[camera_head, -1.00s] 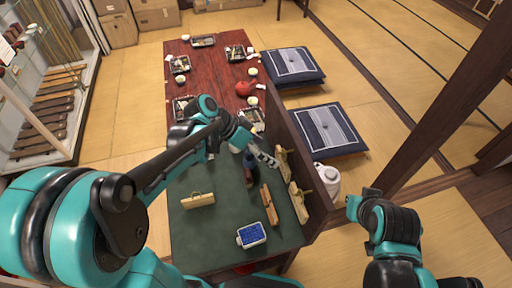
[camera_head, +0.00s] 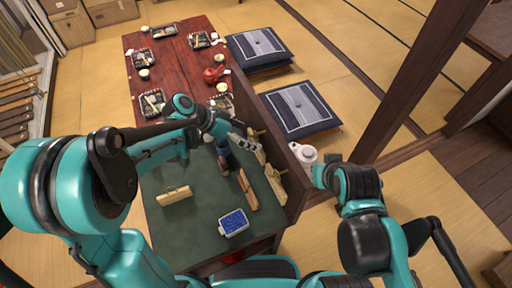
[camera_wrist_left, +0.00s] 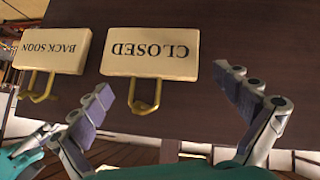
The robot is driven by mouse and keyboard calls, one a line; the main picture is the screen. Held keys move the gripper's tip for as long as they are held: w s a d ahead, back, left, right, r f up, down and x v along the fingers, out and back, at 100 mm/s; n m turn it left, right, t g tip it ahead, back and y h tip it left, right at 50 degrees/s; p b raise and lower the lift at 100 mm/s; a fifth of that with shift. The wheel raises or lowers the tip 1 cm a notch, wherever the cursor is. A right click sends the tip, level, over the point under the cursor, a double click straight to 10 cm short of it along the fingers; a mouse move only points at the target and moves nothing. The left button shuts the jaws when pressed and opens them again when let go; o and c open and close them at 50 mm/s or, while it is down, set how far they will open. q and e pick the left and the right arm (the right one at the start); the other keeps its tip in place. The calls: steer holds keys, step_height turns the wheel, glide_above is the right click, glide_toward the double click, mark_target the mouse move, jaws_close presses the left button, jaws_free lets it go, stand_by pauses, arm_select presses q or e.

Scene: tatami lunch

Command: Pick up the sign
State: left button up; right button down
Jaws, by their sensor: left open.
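Two pale wooden signs hang by brass hooks on a dark wooden panel. In the left wrist view the CLOSED sign (camera_wrist_left: 151,54) and the BACK SOON sign (camera_wrist_left: 52,50) appear upside down. In the head view, one hanging sign (camera_head: 257,149) is close to my left gripper (camera_head: 245,138), and the other (camera_head: 274,184) hangs nearer to me. In the left wrist view my left gripper (camera_wrist_left: 166,85) is open, its fingers spread to either side of the CLOSED sign's hook, with nothing between them held. My right gripper (camera_head: 322,172) is near the panel's right side; its fingers are not clear.
A green table top (camera_head: 190,225) holds a pale wooden block (camera_head: 174,195), a blue-faced device (camera_head: 233,222) and a brown wooden piece (camera_head: 247,190). A white pot (camera_head: 303,152) stands right of the panel. Cushions (camera_head: 300,108) lie beyond.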

arm_select(q)
steer(key=c, duration=1.5)
steer(key=shift+o, duration=0.2)
